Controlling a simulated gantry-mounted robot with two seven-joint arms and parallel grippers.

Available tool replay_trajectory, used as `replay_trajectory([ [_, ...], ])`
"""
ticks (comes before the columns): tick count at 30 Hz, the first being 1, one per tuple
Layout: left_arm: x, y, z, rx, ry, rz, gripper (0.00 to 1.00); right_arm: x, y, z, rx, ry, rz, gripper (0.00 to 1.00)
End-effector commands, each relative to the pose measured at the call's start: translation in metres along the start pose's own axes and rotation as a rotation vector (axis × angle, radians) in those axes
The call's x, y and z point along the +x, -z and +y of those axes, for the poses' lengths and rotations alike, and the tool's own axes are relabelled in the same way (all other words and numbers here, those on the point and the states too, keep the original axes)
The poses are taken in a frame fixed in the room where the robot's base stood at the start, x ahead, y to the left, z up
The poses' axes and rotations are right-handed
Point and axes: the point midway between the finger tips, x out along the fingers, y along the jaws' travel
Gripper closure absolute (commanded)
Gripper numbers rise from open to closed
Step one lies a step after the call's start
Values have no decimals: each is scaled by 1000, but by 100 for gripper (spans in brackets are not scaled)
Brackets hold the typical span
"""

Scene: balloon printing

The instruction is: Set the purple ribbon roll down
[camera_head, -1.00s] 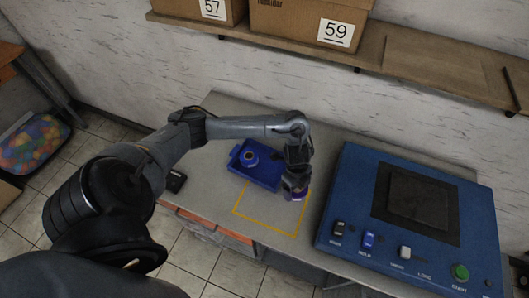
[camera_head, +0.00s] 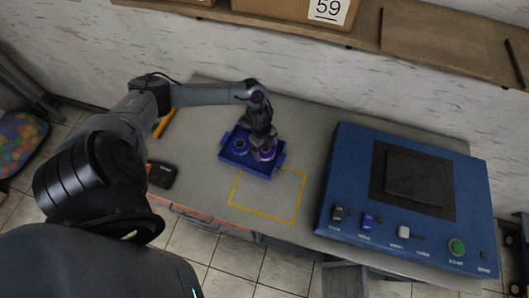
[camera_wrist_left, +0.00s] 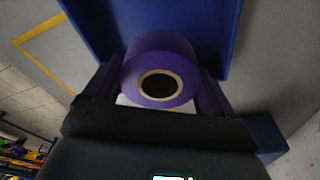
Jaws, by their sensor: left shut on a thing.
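The purple ribbon roll (camera_wrist_left: 160,62) is between the two fingers of my left gripper in the left wrist view, with its pale core ring facing the camera. In the head view my left gripper (camera_head: 264,150) is shut on the purple roll (camera_head: 265,156) at the right part of the blue tray (camera_head: 237,166). I cannot tell whether the roll touches the tray floor. The tray also shows in the left wrist view (camera_wrist_left: 232,30). My right gripper is not in view.
A yellow outlined square (camera_head: 266,214) on the grey table is empty, just in front of the tray. A blue machine (camera_head: 336,190) with a screen and buttons stands to the right. A black device (camera_head: 162,175) lies near the left front edge.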

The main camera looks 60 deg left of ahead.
Motion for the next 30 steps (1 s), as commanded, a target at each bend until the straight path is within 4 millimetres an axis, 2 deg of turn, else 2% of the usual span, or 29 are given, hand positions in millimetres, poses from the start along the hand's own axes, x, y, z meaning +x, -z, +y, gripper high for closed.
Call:
replay_trajectory([
  [5,6,-4,0,-2,1,2,52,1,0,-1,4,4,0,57],
  [14,39,-9,0,-1,1,2,52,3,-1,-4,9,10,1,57],
  [27,44,-10,0,-1,1,1,52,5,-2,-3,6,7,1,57],
  [28,45,-10,0,-1,1,1,13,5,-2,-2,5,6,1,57],
  [30,44,-10,0,0,1,1,3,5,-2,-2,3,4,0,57],
])
